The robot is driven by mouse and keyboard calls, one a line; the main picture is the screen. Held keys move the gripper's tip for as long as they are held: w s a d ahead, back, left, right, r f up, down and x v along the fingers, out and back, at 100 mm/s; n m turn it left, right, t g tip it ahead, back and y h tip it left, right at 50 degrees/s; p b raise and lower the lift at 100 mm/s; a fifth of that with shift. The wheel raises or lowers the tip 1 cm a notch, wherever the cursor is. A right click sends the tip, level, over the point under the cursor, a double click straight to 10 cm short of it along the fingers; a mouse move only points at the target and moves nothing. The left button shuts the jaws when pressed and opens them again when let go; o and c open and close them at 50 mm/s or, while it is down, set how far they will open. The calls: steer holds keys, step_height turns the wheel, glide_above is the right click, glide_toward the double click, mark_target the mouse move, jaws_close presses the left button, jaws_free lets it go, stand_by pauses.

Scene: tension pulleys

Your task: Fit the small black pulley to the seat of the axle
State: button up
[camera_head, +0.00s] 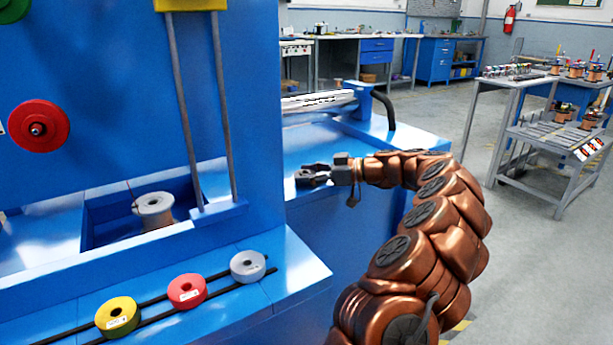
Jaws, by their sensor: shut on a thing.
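My gripper (313,174) is over the blue machine deck right of the tall blue panel, pointing left. It is shut on a small dark round piece (305,178), which looks like the black pulley; the fingers hide part of it. I cannot tell whether the piece touches the deck below. A metal axle end (36,129) shows in the middle of a red pulley (38,112) on the blue panel at left. No bare axle seat can be made out clearly.
Yellow (104,321), red (181,299) and grey (241,276) pulleys sit on black rails in front. A wire spool (154,201) is in a recess. Two grey rods (179,90) stand between it and my gripper. A black bent hose (388,104) rises behind my arm.

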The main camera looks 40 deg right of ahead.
mark_target(313, 174)
steer(key=o, duration=1.3)
steer(key=shift+r+p, duration=0.1)
steer(key=shift+p, duration=0.85)
steer(key=p+v, duration=0.1)
steer(key=v, duration=0.6)
steer(key=shift+d+p, duration=0.1)
steer(key=shift+p, duration=0.25)
steer(key=shift+s+d+r, duration=0.1)
steer(key=shift+s+d, duration=0.05)
steer(key=shift+s, duration=0.1)
